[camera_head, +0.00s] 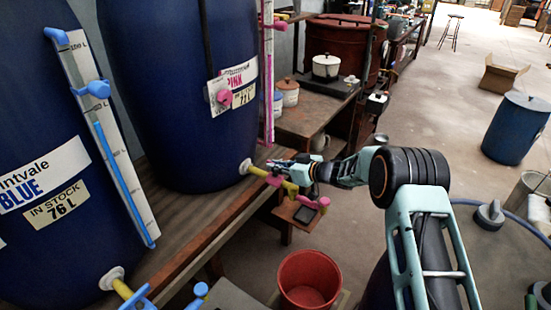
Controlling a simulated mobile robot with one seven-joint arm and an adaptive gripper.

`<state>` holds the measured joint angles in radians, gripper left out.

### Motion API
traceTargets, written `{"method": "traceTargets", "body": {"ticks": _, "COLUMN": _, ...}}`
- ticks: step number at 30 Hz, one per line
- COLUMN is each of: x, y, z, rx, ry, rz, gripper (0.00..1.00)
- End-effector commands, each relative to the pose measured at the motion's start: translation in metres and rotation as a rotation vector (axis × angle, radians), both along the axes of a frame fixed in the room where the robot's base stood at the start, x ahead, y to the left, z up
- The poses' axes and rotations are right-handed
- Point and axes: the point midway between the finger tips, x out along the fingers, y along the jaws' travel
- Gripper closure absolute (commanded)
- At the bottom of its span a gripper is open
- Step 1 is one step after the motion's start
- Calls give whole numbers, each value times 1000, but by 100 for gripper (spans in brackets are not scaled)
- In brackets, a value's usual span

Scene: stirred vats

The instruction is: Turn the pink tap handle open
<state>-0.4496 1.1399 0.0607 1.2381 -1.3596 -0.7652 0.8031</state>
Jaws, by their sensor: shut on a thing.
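The pink tap handle (274,180) sits on a yellow pipe (258,172) low on the large blue vat labelled PINK (165,90). My gripper (281,167) is at the tap, reaching in from the right, and is shut on the pink handle. The fingertips are small here and partly cover the handle, so its exact angle is hard to tell. More pink pipe parts (323,203) show just right of and below the gripper. A red bucket (308,281) stands below the tap, and its inside looks empty.
Another blue vat labelled BLUE (40,150) stands at the left, with a blue tap handle (136,297) at its foot. A wooden bench (215,222) carries the vats. Open floor (440,115) lies at the right.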

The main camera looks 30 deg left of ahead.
Motion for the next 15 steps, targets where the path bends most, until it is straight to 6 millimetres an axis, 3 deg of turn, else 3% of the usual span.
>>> {"method": "traceTargets", "body": {"ticks": 15, "x": 0, "y": 1, "z": -1, "rx": 0, "ry": -2, "rz": 159, "gripper": 100}}
